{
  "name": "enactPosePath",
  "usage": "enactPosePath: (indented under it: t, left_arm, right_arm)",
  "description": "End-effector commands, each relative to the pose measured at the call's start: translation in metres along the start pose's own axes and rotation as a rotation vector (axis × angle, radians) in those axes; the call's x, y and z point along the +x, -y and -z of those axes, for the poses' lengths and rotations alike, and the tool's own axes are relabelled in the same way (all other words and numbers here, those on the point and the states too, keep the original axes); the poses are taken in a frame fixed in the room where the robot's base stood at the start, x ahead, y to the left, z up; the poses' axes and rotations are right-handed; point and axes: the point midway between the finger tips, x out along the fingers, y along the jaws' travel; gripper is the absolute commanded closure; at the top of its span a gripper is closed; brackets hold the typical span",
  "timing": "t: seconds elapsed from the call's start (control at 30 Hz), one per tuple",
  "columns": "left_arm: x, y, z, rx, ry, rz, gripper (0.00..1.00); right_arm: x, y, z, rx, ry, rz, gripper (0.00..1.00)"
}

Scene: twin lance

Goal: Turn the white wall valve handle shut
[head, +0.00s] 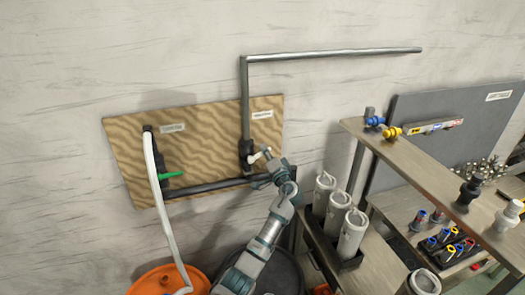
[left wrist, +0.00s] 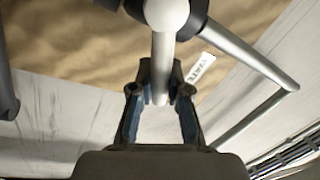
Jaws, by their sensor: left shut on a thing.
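The white valve handle (head: 255,157) sits on a dark valve at the right part of the wavy brown wall panel (head: 215,135). In the left wrist view the handle (left wrist: 162,55) is a white rod that runs from a round white hub down between my fingers. My left gripper (head: 268,163) has reached the handle, and its fingers (left wrist: 160,92) are shut on the rod's end. The fingers hide part of the handle in the head view. My right gripper is not in view.
A grey pipe (head: 245,95) rises from the valve and bends right. A green-handled valve (head: 170,175) with a white hose is at left. An orange drum (head: 165,279) stands below. White canisters (head: 338,215) and a shelf (head: 430,178) with small fittings are right of my arm.

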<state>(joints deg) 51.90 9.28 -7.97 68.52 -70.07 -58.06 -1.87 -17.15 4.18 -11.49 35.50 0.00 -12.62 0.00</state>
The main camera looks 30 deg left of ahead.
Motion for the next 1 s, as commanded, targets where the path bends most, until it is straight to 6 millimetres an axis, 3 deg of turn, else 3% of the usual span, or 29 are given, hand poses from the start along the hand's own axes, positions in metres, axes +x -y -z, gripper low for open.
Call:
enactPosePath:
  t: [0.03, 0.5, 1.0]
  left_arm:
    - [-0.003, -0.009, -0.001, 0.043, -0.007, -0.011, 1.00]
    - [-0.007, -0.029, -0.004, 0.367, -0.077, -0.012, 1.00]
    - [-0.008, -0.036, -0.006, 0.460, -0.097, -0.012, 1.00]
  right_arm:
    - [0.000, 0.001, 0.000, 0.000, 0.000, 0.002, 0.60]
    - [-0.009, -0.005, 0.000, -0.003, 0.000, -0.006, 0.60]
    - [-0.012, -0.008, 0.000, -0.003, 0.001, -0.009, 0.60]
